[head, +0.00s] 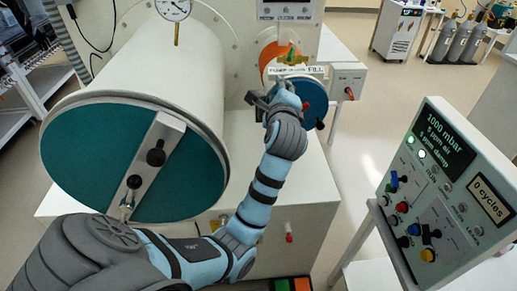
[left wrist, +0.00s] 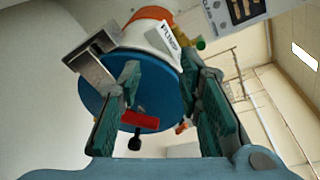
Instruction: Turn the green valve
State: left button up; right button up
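A small green part, which looks like the green valve (head: 291,57), stands at the top of the small cylindrical port, behind the white label strip. A bit of yellow-green (left wrist: 201,45) shows beside the port in the left wrist view; I cannot tell if it is the same part. My left gripper (head: 270,98) is in front of the port's left side, below the green part and apart from it. In the left wrist view its two fingers (left wrist: 163,115) are spread with nothing between them, and the port's blue door lies beyond. My right gripper is in neither view.
The port's blue door (head: 313,87) has a red handle (left wrist: 139,119) and a black knob (left wrist: 134,143). A large white chamber (head: 150,62) with a teal door stands at left. A control panel (head: 440,190) stands at right. Open floor lies between panel and cabinet.

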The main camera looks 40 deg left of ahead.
pick_arm(q)
jog(key=s+f+n+g, duration=0.5)
jog(key=s+f+n, duration=0.3)
jog(key=f+n, duration=0.3)
jog(key=shift+s+d+f+n, duration=0.35)
jog(key=shift+f+n, duration=0.05)
jog(key=shift+f, duration=0.55)
